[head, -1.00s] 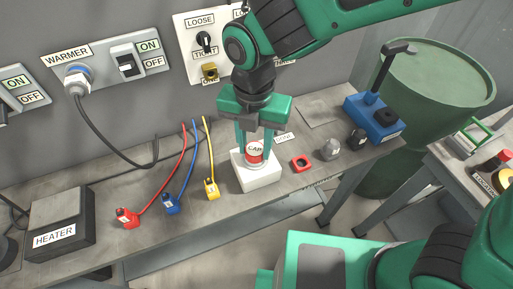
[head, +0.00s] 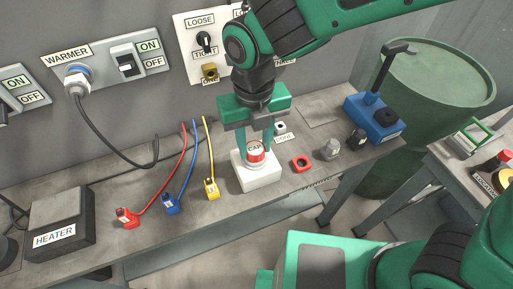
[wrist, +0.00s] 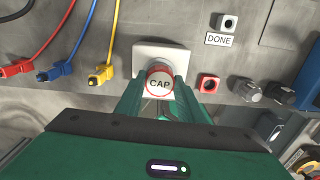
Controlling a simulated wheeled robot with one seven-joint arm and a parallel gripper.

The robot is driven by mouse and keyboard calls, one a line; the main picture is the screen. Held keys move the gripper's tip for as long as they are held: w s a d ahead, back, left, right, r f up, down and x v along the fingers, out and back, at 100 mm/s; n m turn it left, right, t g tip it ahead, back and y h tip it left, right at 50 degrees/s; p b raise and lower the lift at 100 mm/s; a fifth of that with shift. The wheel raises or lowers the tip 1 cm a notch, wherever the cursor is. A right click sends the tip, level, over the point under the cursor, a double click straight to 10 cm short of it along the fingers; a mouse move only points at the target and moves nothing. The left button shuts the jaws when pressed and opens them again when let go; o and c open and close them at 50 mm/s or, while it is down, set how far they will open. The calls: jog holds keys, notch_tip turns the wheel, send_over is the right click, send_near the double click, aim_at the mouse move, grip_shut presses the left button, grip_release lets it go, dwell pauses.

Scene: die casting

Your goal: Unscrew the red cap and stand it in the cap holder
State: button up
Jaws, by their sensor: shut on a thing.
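In the wrist view the cap (wrist: 159,84) shows between the fingertips, above the white block (wrist: 150,50). Whether the cap is free of the block is hard to tell. A small red square piece with a dark hole (head: 302,163), perhaps the cap holder, lies on the bench to the right of the block.
A small grey block (head: 281,128) stands by the DONE label (head: 285,138). Red (head: 127,218), blue (head: 171,204) and yellow (head: 211,188) cable plugs lie to the left. Grey and black knobs and a blue device (head: 372,115) stand to the right.

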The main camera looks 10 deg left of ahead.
jog(key=shift+n, duration=0.3)
jog(key=shift+n, duration=1)
jog(key=shift+s, duration=0.1)
jog(key=shift+r, duration=0.7)
jog(key=shift+r, duration=1)
